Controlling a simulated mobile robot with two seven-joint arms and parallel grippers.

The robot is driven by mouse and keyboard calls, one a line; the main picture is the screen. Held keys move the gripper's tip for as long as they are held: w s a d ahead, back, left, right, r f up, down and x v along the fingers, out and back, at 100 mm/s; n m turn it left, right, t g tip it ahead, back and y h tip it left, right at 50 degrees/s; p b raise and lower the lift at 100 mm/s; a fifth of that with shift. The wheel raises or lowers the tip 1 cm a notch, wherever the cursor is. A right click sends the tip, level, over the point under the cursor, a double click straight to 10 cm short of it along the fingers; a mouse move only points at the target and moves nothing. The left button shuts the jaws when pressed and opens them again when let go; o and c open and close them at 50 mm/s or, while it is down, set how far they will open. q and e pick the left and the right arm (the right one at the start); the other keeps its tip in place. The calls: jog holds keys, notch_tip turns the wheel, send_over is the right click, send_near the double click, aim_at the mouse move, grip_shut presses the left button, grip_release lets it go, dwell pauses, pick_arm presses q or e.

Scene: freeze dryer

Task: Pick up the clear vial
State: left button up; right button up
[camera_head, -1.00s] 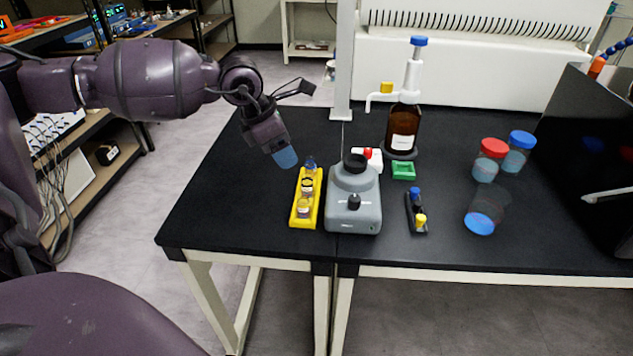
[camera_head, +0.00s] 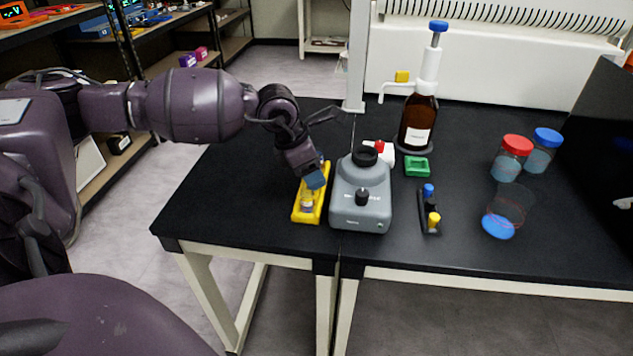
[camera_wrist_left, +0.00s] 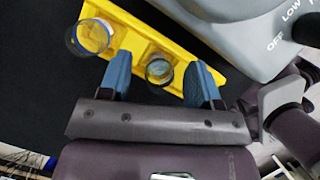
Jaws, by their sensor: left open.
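The yellow rack (camera_head: 298,215) stands on the black table, left of the grey mixer, and holds small vials. A clear glass vial (camera_wrist_left: 159,71) sits in the rack between the two blue fingertips in the left wrist view. Another clear vial (camera_wrist_left: 88,37) stands at the left end of the rack in that view; I cannot tell which one the task means. My left gripper (camera_head: 315,180) is open and tilted down over the rack; it also shows in the left wrist view (camera_wrist_left: 160,78). It hides part of the rack in the head view. My right gripper is out of view.
The grey mixer (camera_head: 362,200) stands close to the right of the rack. Further right are a brown dispenser bottle (camera_head: 418,125), a green tray (camera_head: 417,167), a small black rack (camera_head: 430,210) and jars with red (camera_head: 517,145) and blue lids. The table left of the rack is clear.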

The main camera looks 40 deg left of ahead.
pick_arm(q)
jog(key=c, duration=0.4)
grip_shut()
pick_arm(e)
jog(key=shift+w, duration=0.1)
